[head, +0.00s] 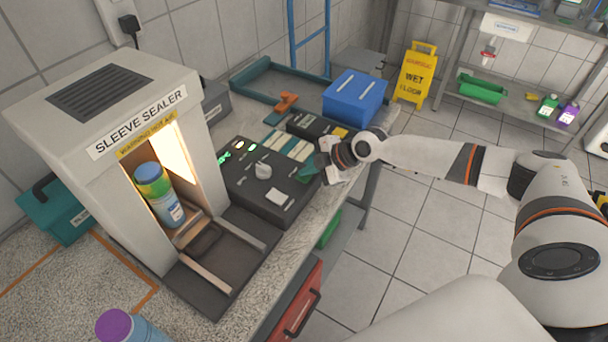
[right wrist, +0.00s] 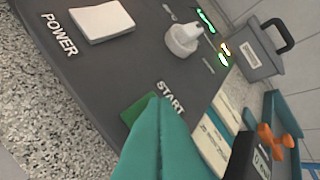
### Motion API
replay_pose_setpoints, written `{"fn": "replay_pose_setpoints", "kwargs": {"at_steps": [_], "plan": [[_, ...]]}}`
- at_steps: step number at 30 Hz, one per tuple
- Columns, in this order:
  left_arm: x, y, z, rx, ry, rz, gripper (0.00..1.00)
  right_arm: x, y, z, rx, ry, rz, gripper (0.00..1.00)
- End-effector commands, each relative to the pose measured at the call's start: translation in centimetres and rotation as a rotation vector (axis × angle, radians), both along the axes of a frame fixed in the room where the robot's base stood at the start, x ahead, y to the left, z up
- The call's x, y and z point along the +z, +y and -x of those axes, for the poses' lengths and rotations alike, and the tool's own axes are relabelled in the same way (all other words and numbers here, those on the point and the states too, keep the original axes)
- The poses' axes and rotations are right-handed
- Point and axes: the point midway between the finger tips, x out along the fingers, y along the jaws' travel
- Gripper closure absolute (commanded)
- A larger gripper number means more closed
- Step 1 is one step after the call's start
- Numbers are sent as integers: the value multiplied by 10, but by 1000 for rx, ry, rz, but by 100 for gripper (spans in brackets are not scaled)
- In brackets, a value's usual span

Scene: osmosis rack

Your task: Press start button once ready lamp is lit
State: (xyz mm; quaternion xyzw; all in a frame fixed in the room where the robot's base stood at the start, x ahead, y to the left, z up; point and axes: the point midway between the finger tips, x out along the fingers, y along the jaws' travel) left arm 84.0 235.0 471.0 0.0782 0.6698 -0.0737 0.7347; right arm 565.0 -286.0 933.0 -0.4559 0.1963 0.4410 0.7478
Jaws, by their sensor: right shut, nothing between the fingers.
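The dark control panel (head: 262,205) stands beside the sleeve sealer (head: 125,125). It carries a white dial (head: 264,171), a POWER switch (head: 276,196) and small lit lamps, including a green one (head: 238,145); their labels are too small to read. In the right wrist view, green and yellowish lights (right wrist: 222,58) glow near the dial. My right gripper (head: 306,174) is shut and empty, with its teal fingertips over the panel's right side. In the right wrist view, the fingertips (right wrist: 155,105) cover part of the green START button (right wrist: 136,108); contact cannot be told. My left gripper is not in view.
A bottle (head: 162,195) stands inside the glowing sealer opening. A purple-capped bottle (head: 130,328) is at the bottom left. A blue bin (head: 354,97) and a dark-grey box (head: 215,101) stand on the bench behind. A yellow wet-floor sign (head: 414,73) stands on the floor.

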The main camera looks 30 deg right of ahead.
Motion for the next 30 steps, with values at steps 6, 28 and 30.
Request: {"fn": "replay_pose_setpoints", "kwargs": {"at_steps": [6, 28, 30], "plan": [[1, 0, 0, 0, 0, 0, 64, 1, 0, 1, 0, 3, 1, 100], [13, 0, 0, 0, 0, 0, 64, 20, 0, 0, 0, 1, 1, 100], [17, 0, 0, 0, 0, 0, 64, 26, 0, 1, 0, 1, 1, 100]]}}
